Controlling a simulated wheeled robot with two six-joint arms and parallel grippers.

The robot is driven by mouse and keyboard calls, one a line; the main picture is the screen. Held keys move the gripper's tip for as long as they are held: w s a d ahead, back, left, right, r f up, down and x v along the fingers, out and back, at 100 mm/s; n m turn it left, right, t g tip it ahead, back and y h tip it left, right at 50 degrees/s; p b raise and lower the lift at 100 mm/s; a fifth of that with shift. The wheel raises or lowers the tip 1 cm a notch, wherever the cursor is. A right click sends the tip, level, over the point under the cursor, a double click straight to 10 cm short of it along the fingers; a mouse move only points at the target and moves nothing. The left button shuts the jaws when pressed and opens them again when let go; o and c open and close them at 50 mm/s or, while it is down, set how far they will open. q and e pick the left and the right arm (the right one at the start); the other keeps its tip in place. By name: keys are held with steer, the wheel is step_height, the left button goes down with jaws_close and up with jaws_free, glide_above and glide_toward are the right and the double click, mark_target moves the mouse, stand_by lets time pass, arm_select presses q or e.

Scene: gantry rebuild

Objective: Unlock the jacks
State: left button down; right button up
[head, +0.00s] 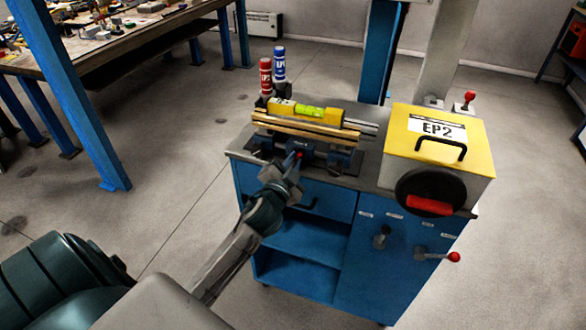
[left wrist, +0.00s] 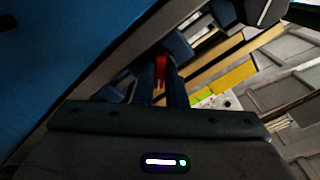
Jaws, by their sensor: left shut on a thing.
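A blue vise-like device (head: 338,158) sits on the front of the cart's grey top, under wooden strips (head: 300,129). A small red part (head: 299,154) shows at its front. My left gripper (head: 291,165) reaches up to this front and is shut on the red part, which shows between the fingers in the left wrist view (left wrist: 162,68). The fingers partly hide it. Red-knobbed levers stand at the cart's back right (head: 469,98) and stick out at its front right (head: 450,257). I cannot tell which parts are the jacks. My right gripper is not in view.
The blue cart (head: 335,265) carries a yellow-topped box (head: 400,116) marked EP2, with a red-handled black wheel (head: 428,200). A yellow level (head: 310,112) lies on the strips; red (head: 266,78) and blue (head: 280,65) bottles stand behind.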

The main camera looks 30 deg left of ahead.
arm_select(q)
steer(key=n+b, duration=0.1)
steer(key=n, duration=0.2)
steer(key=shift+f+b, duration=0.2)
steer(key=shift+b, duration=0.1)
steer(key=shift+n, duration=0.4)
steer(key=shift+r+n+b, duration=0.15)
steer(key=shift+n+b, duration=1.3)
steer(key=shift+n, duration=1.15)
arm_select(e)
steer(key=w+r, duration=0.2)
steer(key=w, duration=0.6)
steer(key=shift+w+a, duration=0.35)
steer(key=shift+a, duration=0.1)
arm_select(q)
steer(key=c, duration=1.8)
jaws_free()
steer(key=shift+o, duration=0.2)
